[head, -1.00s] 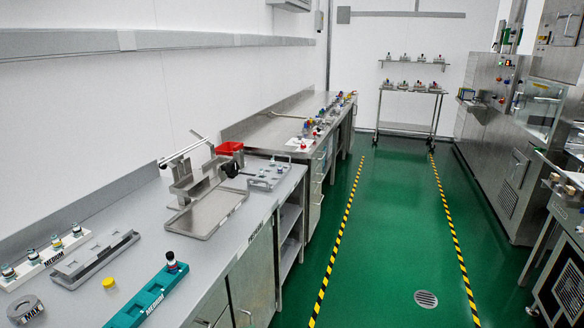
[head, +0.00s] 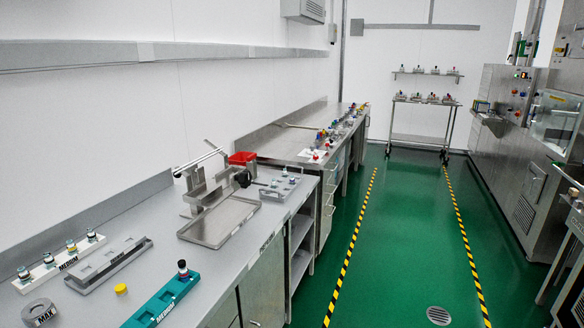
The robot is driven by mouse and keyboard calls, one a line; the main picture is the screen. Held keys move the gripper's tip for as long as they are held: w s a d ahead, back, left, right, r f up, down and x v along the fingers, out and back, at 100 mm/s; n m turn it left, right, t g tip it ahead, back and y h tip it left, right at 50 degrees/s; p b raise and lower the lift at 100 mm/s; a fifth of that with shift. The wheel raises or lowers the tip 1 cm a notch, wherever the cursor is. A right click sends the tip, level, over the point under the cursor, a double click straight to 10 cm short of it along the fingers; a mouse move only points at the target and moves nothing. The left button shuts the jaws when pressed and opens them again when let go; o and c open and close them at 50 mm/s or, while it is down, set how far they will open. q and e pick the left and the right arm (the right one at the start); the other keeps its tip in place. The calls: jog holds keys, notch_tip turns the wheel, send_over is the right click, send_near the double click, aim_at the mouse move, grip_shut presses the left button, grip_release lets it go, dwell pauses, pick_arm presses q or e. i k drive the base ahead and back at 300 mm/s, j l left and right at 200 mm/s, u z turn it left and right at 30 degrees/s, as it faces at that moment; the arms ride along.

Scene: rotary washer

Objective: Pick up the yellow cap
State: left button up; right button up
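The yellow cap (head: 121,290) is a small round piece lying on the grey steel counter (head: 232,265) at the lower left of the head view. It lies between a grey slotted block (head: 112,262) and a teal tray (head: 160,303) marked MEDIUM. Nothing touches or covers it. Neither of my grippers shows in the head view.
A white rack (head: 52,267) with several small vials stands behind the grey block. A round MAX piece (head: 39,312) lies at the lower left. A dark-capped vial (head: 183,269) stands in the teal tray. A metal fixture (head: 217,205) stands farther back. The green floor (head: 400,240) is clear.

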aim_at(122, 291)
jog(key=u, duration=1.25)
